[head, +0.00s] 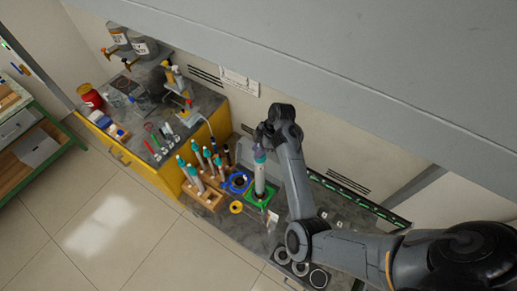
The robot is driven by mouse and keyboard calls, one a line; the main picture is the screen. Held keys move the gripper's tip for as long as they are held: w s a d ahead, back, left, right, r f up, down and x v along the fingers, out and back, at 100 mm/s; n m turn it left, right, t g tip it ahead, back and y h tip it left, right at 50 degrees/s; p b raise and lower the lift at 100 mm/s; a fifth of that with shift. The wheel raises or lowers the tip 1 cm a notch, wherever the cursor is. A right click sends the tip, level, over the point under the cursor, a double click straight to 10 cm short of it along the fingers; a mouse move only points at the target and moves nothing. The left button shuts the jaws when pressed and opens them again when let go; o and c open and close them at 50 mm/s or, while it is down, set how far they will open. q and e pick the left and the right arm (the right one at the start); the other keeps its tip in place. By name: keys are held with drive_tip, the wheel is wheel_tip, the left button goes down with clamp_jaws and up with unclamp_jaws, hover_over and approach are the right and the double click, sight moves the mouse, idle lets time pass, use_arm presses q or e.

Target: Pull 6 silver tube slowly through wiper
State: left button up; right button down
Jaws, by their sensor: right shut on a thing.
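My right gripper (260,145) is shut on the top of a silver tube (260,178), which stands about upright. The tube's lower end is at a green square fixture (257,200), probably the wiper; I cannot tell how deep the tube sits in it. A blue ring-shaped fixture (226,186) is just left of it. Several more tubes with teal tops (196,172) stand in wooden racks (207,202) to the left. My left gripper is not in view.
A small yellow ring (236,207) lies in front of the blue fixture. Dark round pieces (318,278) lie near the bench's front edge. A yellow cabinet (150,165) with bottles and a red container (90,95) stands left. A grey overhead panel spans the upper right.

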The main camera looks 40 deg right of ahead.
drive_tip(key=shift+f, duration=0.85)
drive_tip(key=shift+b, duration=0.3)
idle(0.6)
drive_tip(key=shift+f, duration=0.45)
drive_tip(key=shift+f+b, duration=0.35)
drive_tip(key=shift+f, duration=0.55)
